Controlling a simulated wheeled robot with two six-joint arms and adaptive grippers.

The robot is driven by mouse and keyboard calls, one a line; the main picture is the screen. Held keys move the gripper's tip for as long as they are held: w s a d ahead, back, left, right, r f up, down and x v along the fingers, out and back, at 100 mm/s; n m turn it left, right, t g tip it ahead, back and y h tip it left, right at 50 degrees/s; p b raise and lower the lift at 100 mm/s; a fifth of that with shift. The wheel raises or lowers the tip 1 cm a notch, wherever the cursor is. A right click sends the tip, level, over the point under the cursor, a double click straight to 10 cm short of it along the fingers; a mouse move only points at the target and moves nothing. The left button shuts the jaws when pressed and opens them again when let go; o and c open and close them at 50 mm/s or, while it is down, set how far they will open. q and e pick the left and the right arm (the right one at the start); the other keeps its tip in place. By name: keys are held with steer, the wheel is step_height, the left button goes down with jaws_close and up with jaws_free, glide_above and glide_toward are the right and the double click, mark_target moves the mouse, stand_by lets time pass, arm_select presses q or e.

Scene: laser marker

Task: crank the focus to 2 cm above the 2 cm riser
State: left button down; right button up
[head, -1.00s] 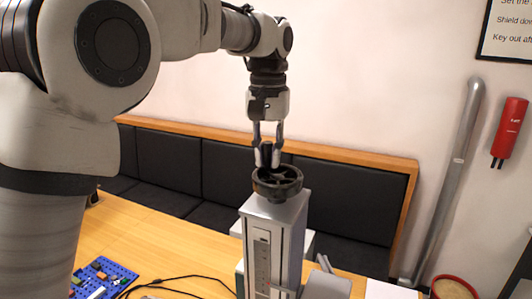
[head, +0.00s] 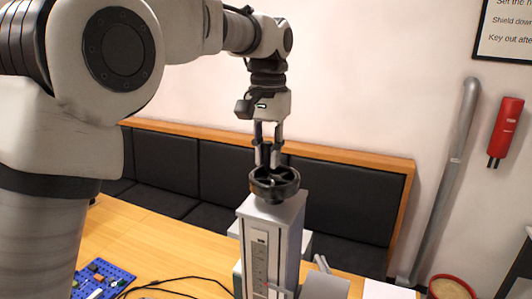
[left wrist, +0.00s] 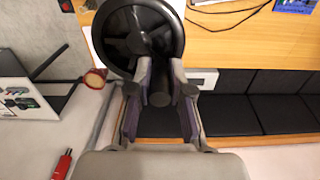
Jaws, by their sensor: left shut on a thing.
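The dark handwheel (head: 274,190) lies flat on top of the upright grey column (head: 271,220), and it also shows large in the left wrist view (left wrist: 137,42) with its spokes. My left gripper (head: 268,158) points down over the wheel, its two fingers shut on the wheel's small crank knob (left wrist: 159,98). A pale scale strip (head: 260,255) runs down the column's front face; its marks are too small to read. The lower column, any laser head and the riser are out of view. My right gripper does not show.
The wooden table (head: 160,245) carries a blue board of small parts (head: 100,280) and a black cable at the left. A dark padded bench (head: 225,170) stands behind. A red cylinder (head: 505,128) hangs on the wall beside a grey pipe (head: 440,180).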

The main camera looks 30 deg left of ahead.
mark_target(290, 179)
arm_select(q)
steer(key=shift+w+d+f+m, duration=0.1)
steer(key=shift+w+d+m, duration=0.1)
steer(key=shift+m, duration=0.6)
steer(key=shift+w+d+f+m, duration=0.1)
steer(key=shift+d+m, duration=0.1)
steer(key=shift+m, duration=0.6)
stand_by(0.7)
steer(key=shift+w+d+m, duration=0.1)
steer(key=shift+d+m, duration=0.1)
steer(key=shift+m, duration=0.6)
